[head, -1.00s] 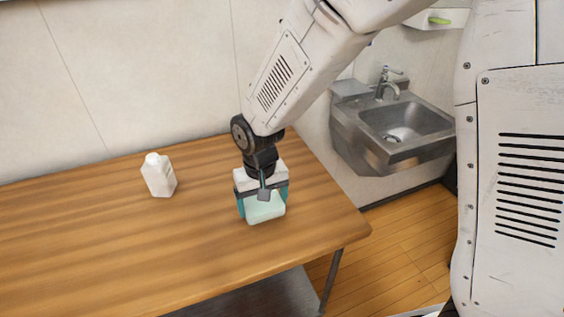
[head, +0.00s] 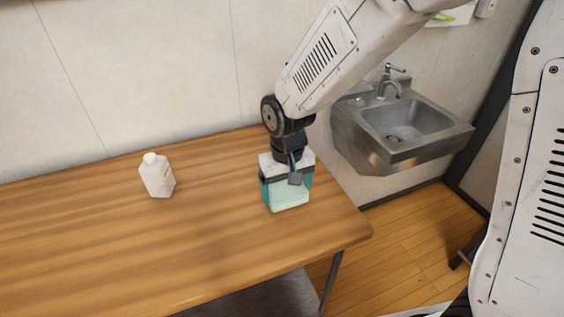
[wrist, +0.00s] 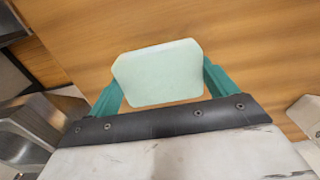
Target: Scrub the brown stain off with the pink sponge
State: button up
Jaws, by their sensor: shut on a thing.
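My gripper (head: 287,190) is over the right part of the wooden table, with its teal fingers on both sides of a pale mint-green block (head: 290,201). The block looks like a sponge, and it is not pink. In the wrist view, the block (wrist: 160,74) sits between the fingers, with its broad face toward the camera. The gripper is shut on it. The block is at or just above the tabletop; I cannot tell if it touches. No pink sponge and no brown stain show in these frames; the gripper and block hide a patch of table.
A white bottle (head: 157,177) stands upright on the table (head: 90,240), left of my gripper. The table's right edge is close to the gripper. A metal sink (head: 405,122) hangs on the wall at the right. The left and front of the table are clear.

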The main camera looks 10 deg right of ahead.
jog(key=shift+r, duration=2.75)
